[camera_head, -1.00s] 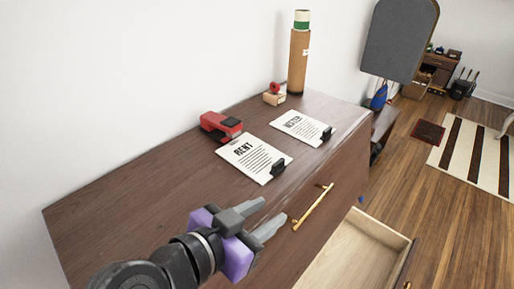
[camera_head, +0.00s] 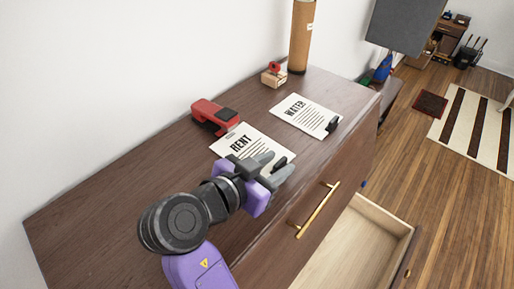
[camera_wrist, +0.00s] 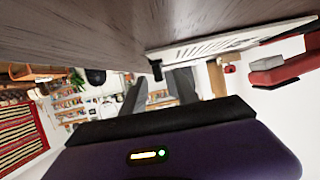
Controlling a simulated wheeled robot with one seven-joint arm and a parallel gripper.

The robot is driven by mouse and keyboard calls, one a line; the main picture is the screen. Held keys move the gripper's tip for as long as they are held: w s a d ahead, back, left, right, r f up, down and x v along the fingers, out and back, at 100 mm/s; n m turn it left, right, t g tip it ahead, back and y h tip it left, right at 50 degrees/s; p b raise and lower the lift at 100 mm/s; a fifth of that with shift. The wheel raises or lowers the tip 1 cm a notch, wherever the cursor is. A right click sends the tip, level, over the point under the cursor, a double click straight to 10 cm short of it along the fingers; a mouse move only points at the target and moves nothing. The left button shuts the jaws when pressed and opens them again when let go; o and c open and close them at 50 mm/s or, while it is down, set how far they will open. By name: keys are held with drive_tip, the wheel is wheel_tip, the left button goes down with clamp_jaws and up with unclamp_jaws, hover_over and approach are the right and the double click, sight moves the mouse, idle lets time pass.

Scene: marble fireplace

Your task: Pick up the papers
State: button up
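The RENT paper (camera_head: 240,143), white with black print, lies on the dark wooden dresser top, with a black clip (camera_wrist: 157,70) at its front edge. The WATER paper (camera_head: 305,112) lies farther back, with its own black clip (camera_head: 333,124). My gripper (camera_head: 278,165) is open and empty at the near edge of the RENT paper, covering part of it in the head view. In the wrist view, the RENT paper (camera_wrist: 235,40) is seen edge-on, its clip just beyond and between my two spread fingers. I cannot tell whether they touch.
A red stapler (camera_head: 215,116) lies beside the RENT paper. A stamp on a small wooden block (camera_head: 273,77) and a tall cardboard tube (camera_head: 301,40) stand at the back. An open drawer (camera_head: 350,250) juts out at the front right. The dresser's left part (camera_head: 110,200) is clear.

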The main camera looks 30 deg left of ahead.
drive_tip(key=shift+x, duration=1.1)
clamp_jaws()
drive_tip(key=shift+r, duration=0.15)
